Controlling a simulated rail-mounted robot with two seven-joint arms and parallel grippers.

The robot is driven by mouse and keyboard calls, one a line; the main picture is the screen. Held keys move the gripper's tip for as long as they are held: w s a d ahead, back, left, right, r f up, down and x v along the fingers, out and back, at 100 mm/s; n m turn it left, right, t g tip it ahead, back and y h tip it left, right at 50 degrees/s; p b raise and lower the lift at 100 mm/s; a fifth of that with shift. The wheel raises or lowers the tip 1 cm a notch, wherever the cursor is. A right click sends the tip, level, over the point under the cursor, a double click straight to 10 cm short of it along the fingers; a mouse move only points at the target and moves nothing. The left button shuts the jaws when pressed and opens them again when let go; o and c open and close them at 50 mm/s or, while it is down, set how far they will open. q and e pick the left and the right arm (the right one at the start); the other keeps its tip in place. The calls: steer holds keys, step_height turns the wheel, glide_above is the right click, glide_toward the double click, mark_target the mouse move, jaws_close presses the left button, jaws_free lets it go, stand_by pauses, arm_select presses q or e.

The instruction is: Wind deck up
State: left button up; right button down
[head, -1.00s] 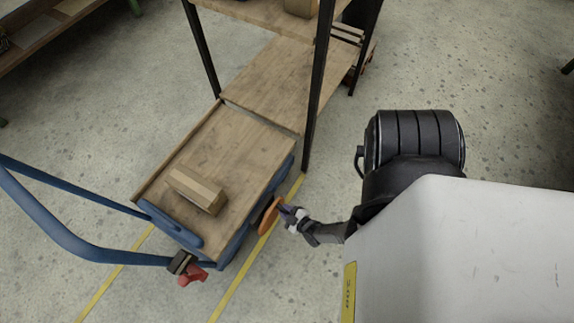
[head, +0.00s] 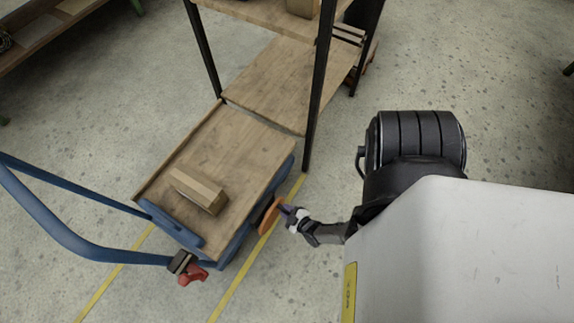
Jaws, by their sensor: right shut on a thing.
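The deck (head: 235,151) is a wooden top on a blue trolley, at the left centre of the head view. An orange hand wheel (head: 268,216) sits at the trolley's right side. My right gripper (head: 289,213) reaches in from the right and is shut at the wheel's side; its fingertips are small and their exact hold is hard to see. My left gripper is not in view.
A wooden shelf rack (head: 275,84) with dark posts stands at the deck's far end. The trolley's blue handle (head: 75,240) rises at the left. A red part (head: 191,274) is at its near corner.

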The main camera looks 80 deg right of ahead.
steer(key=shift+a, duration=0.15)
steer(key=c, duration=1.4)
jaws_free()
steer(key=o, duration=0.4)
steer(key=shift+w+a, duration=0.15)
steer(key=shift+a, duration=0.1)
steer(key=shift+o, duration=0.2)
steer(key=shift+d, duration=0.15)
steer(key=shift+s+r, duration=0.1)
steer(key=shift+s, duration=0.25)
steer(key=p+v, duration=0.4)
steer(key=v, duration=0.9)
steer(key=shift+a, duration=0.3)
